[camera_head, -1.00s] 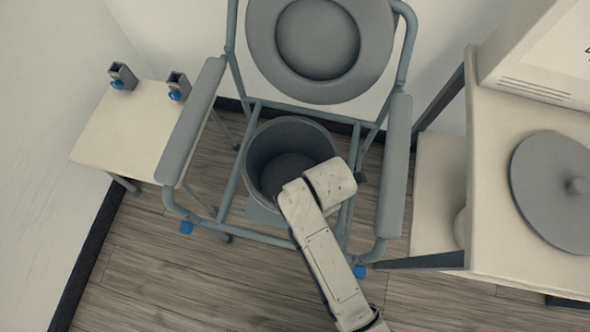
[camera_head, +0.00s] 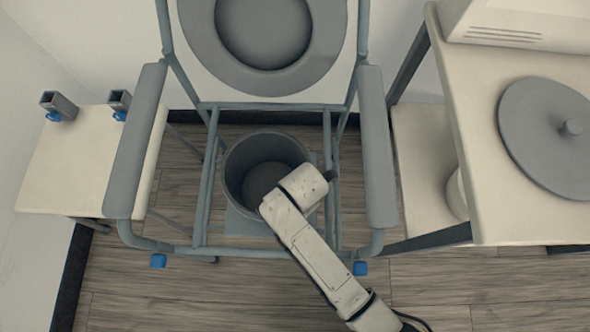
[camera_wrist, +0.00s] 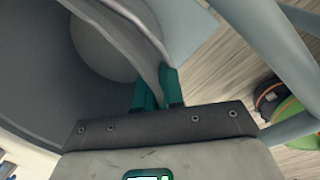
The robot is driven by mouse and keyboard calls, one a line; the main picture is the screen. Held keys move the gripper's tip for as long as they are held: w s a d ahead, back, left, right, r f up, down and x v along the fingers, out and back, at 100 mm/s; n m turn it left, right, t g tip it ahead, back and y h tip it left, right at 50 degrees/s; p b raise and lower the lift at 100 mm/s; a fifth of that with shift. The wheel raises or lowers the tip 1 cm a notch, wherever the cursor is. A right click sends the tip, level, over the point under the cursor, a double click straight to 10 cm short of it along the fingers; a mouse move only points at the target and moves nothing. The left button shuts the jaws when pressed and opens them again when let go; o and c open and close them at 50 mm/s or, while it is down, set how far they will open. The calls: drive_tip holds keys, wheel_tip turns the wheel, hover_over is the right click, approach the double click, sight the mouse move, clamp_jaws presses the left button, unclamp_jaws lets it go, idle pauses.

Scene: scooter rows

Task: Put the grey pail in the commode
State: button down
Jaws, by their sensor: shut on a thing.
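The grey pail (camera_head: 236,176) is upright and open at the top, between the side rails of the commode frame (camera_head: 205,185). The commode's seat (camera_head: 330,40) is raised at the back. My gripper's fingers are hidden under my wrist in the head view. In the wrist view my gripper (camera_wrist: 158,90) has its green fingers shut on the pail's wall (camera_wrist: 120,40), at the near right side of the rim. A flat grey-blue plate (camera_head: 243,224) shows under the pail. I cannot tell whether the pail touches it.
Armrests stand on the left (camera_head: 137,140) and right (camera_head: 376,150) of the pail. A low white table (camera_head: 75,165) is at the left. A taller table (camera_head: 480,160) at the right bears a round grey lid (camera_head: 545,120) with a knob. The floor in front is clear.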

drive_tip(key=shift+f+b, duration=0.3)
drive_tip(key=shift+f, duration=1)
drive_tip(key=c, duration=1.3)
unclamp_jaws()
drive_tip(key=shift+o, duration=0.2)
wheel_tip(320, 180, up, 12)
drive_tip(key=s+d+p, duration=0.1)
drive_tip(key=p, duration=0.3)
drive_tip(key=shift+p, duration=0.35)
drive_tip(key=shift+s, duration=0.1)
